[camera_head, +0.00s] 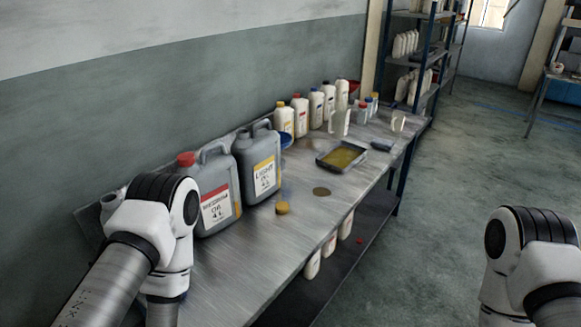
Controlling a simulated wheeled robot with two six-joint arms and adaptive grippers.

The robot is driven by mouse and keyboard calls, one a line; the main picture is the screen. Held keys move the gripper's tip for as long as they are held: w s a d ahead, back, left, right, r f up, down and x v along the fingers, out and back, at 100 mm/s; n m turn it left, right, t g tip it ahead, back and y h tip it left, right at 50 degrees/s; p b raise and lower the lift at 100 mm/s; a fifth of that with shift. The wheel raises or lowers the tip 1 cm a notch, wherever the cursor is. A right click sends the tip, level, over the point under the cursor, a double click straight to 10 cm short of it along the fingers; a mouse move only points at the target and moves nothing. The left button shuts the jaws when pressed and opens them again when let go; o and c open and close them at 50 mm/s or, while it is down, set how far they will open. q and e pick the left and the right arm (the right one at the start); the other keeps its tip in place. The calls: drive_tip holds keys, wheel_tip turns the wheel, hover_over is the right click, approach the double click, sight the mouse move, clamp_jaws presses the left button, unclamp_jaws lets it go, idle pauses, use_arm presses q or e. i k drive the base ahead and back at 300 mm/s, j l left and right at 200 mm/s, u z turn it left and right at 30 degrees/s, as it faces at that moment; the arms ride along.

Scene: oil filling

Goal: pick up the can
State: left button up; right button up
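Two grey cans with handles stand upright side by side on the metal table (318,235) against the wall. The nearer can (228,180) has a red cap and a white label with red. The can behind it (262,190) has a white and yellow label. My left arm comes in from the left and overlaps the near side of the red-capped can in the picture. My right arm shows at the lower right, over the floor. Neither gripper shows, so I cannot see whether either touches a can.
A tray (330,167) with yellow liquid sits farther along. Several white bottles (300,115) line the wall. Open floor (440,190) lies right of the table.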

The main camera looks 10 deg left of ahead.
sight(215, 173)
drive_tip(key=i+l+u, duration=0.1)
drive_tip(key=u, duration=0.7)
